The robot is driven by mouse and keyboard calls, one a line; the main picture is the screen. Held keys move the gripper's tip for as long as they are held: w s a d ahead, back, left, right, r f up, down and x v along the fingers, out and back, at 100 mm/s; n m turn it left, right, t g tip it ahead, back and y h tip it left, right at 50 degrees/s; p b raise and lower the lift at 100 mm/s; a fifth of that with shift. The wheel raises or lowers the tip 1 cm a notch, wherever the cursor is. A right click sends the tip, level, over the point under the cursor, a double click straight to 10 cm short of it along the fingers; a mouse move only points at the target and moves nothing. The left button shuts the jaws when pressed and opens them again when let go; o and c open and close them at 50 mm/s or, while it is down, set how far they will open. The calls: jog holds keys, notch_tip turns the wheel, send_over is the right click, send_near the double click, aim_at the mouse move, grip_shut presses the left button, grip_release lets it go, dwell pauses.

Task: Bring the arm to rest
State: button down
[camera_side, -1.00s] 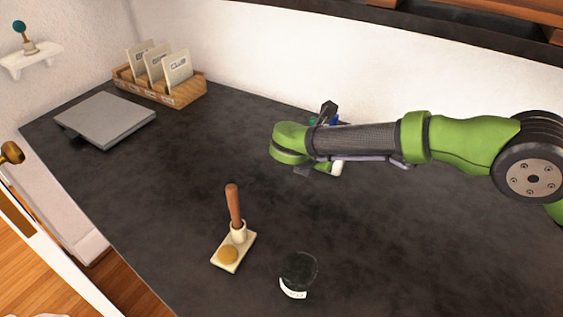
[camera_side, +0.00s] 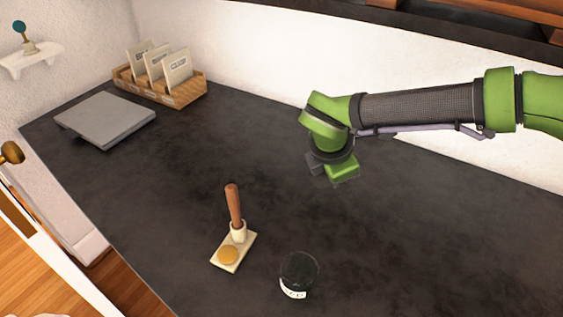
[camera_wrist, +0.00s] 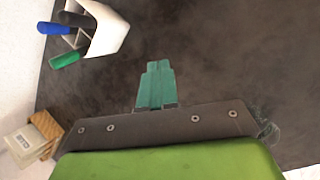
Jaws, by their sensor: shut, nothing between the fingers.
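My gripper (camera_wrist: 157,68) shows in the wrist view with its teal fingers together and nothing between them. Beyond the fingertips is bare dark counter (camera_wrist: 225,65). In the side view my green arm reaches in from the right, and its wrist end hangs over the middle of the counter (camera_side: 420,240). The fingers are hidden there behind the wrist.
A white holder (camera_wrist: 108,30) with blue, green and black handles shows in the wrist view. A wooden card box (camera_side: 165,92) and a grey slab (camera_side: 105,120) are far left.

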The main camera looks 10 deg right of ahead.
jog(key=s+d+r+m+t+y, duration=0.1)
jog(key=s+d+r+m+y, duration=0.2)
jog(key=s+d+m, duration=0.6)
jog(key=s+d+r+m+t+y, duration=0.2)
jog(key=s+d+r+m, duration=0.6)
jog(key=d+m, duration=0.5)
jog(key=shift+s+d+r+m+t+y, duration=0.3)
jog(key=shift+s+d+m+y, duration=0.1)
jog(key=shift+s+d, duration=0.8)
